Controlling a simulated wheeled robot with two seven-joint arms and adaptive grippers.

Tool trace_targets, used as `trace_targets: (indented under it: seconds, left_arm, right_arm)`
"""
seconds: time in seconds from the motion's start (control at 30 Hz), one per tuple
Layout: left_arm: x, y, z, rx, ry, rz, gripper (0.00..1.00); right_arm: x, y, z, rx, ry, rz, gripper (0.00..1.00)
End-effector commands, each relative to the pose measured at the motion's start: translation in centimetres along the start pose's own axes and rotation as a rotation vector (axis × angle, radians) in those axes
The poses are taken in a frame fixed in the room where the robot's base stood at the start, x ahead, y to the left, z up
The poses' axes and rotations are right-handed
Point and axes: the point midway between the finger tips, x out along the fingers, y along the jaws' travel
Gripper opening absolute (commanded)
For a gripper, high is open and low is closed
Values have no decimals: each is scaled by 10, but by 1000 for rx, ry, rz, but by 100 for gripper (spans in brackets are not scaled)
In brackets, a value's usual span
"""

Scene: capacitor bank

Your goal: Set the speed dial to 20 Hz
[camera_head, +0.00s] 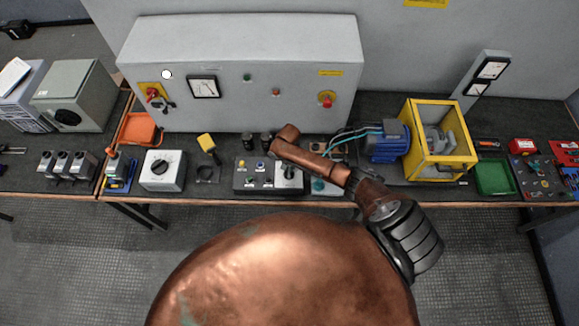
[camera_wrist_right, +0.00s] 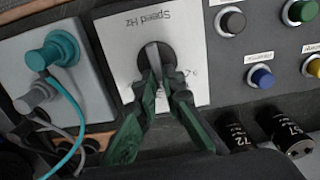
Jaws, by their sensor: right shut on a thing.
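The speed dial's pale plate (camera_wrist_right: 118,50) fills the middle of the right wrist view, with the words "Speed Hz" upside down. The dark round dial (camera_wrist_right: 155,58) has a grey bar across it. My right gripper (camera_wrist_right: 163,82) is shut on the dial's knob, its green fingers either side of it. The fingers hide part of the dial and its scale, so I cannot read the setting. In the head view the pale plate (camera_head: 283,185) is at the right end of the dark control box (camera_head: 240,189), partly under my right arm. My left gripper is not in view.
Several push buttons, including a blue one (camera_wrist_right: 262,77), sit beside the dial. A grey box with a teal plug (camera_wrist_right: 58,50) and cables is on its other side. Dark cylinders marked with numbers (camera_wrist_right: 233,137) stand close to my gripper. A blue motor (camera_head: 386,142) stands further right.

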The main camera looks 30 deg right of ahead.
Motion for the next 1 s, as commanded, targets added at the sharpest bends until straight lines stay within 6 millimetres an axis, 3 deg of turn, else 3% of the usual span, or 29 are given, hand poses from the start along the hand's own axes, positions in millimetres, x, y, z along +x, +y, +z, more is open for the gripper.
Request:
trace_targets:
  seconds: [0.3, 0.83, 0.87, 1.0]
  left_arm:
    - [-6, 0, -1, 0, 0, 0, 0]
    - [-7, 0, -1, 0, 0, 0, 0]
    - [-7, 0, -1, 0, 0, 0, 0]
    - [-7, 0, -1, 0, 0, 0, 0]
  right_arm:
    - [0, -2, 1, -126, -2, 0, 0]
    - [1, -2, 2, -152, -3, 1, 0]
    - [1, -2, 2, -152, -3, 1, 9]
    - [1, -2, 1, -151, -2, 0, 19]
